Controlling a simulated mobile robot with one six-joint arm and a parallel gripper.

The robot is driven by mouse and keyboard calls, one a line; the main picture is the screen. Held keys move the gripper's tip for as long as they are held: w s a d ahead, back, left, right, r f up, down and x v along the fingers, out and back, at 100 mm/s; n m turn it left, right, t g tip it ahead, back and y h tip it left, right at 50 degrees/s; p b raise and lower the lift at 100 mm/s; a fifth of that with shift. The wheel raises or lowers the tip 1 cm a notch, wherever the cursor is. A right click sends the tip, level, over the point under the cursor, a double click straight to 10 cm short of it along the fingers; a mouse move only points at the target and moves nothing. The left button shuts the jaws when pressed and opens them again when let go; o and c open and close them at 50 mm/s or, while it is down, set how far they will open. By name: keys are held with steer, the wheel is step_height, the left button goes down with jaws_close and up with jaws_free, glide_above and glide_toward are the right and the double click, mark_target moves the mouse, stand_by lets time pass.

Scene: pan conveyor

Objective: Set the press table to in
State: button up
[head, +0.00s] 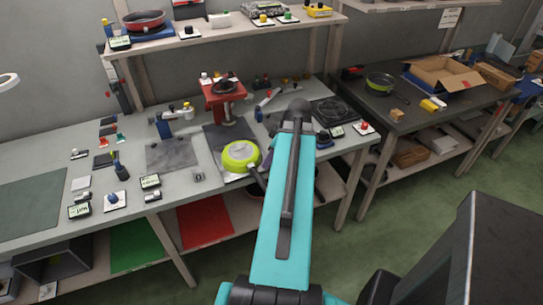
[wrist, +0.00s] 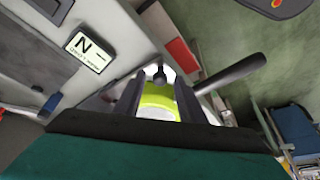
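The red press (head: 222,95) stands at the back of the long workbench. A lime green pan (head: 241,156) sits in front of it, on or over a pale plate (head: 233,176) that juts toward the bench's front edge; I cannot tell for sure that this plate is the press table. In the wrist view, the lime pan (wrist: 160,100) shows partly between my fingers, its dark handle (wrist: 232,73) pointing right. A small dark round knob (wrist: 160,74) appears between my fingertips. My gripper (wrist: 158,82) is open, its fingers apart; contact with the knob is unclear. The head view does not show my gripper clearly.
A labelled display (wrist: 90,45) lies to the left in the wrist view. Grey mat (head: 175,154), clamps and small switches crowd the bench. A shelf (head: 230,32) hangs above. A side table (head: 430,105) holds a green pan and an open box (head: 440,76). The floor is clear.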

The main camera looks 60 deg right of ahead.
jaws_close()
steer(key=shift+d, duration=0.4)
steer(key=shift+a, duration=0.2)
steer(key=b, duration=0.3)
glide_above(256, 142)
steer(key=s+a, duration=0.1)
steer(key=shift+s, duration=0.15)
steer(key=shift+w+d, duration=0.4)
steer(key=shift+w, duration=0.25)
steer(key=shift+r, duration=0.1)
jaws_free()
steer(key=shift+w+d, duration=0.1)
